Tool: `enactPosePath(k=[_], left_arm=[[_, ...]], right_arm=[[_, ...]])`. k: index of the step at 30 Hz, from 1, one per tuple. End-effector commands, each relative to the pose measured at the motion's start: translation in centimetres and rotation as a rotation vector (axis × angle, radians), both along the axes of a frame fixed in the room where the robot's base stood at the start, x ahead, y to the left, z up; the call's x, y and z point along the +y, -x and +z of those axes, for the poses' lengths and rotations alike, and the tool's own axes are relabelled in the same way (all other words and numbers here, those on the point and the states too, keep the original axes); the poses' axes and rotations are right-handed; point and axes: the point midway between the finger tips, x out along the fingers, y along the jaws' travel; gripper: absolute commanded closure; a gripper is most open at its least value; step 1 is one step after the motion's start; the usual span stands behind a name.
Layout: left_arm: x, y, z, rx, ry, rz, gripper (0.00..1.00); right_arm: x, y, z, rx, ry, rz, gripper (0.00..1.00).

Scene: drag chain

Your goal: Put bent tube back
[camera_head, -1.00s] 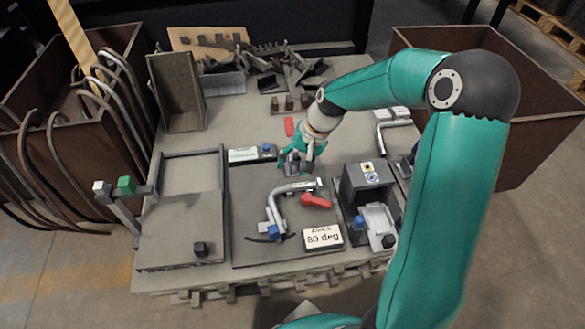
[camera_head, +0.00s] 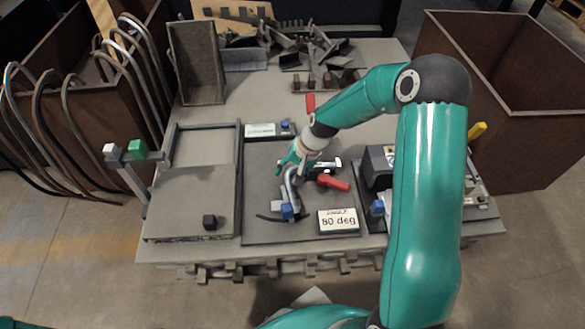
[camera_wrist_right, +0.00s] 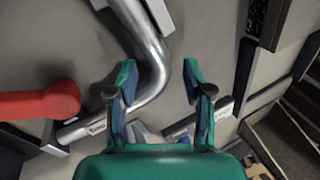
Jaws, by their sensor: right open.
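The bent tube (camera_head: 291,189) is a silver metal tube on the bending fixture in the middle of the table, beside a red handle (camera_head: 334,182). My right gripper (camera_head: 288,163) is at the tube's upper part in the head view and hides some of it. In the right wrist view, the bent tube (camera_wrist_right: 147,55) curves between the two open fingers of the right gripper (camera_wrist_right: 160,80), nearer the left finger. I cannot tell whether a finger touches it. The red handle (camera_wrist_right: 40,102) lies to the left there. My left gripper is not in view.
An "80 deg" sign (camera_head: 338,220) stands in front of the fixture. A flat grey tray (camera_head: 190,200) lies to its left. Long bent tubes hang on a brown bin (camera_head: 85,90) at left. Metal scraps (camera_head: 290,55) lie at the back; an empty brown bin (camera_head: 510,110) stands right.

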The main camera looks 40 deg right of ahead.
Motion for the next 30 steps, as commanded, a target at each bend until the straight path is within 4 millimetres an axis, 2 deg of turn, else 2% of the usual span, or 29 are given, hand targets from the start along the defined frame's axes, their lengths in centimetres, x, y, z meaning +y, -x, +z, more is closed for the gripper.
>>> enactPosePath(k=[10, 19, 30], left_arm=[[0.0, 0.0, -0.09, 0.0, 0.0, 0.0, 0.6], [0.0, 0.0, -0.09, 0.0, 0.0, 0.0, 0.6], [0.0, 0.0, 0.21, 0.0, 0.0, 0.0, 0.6]], right_arm=[[0.09, -0.11, -0.31, 0.0, 0.0, 0.0, 0.49], [0.1, -0.12, -0.29, 0.0, 0.0, 0.0, 0.99], [0.07, -0.17, 0.11, -0.002, 0.001, 0.0, 1.0]])
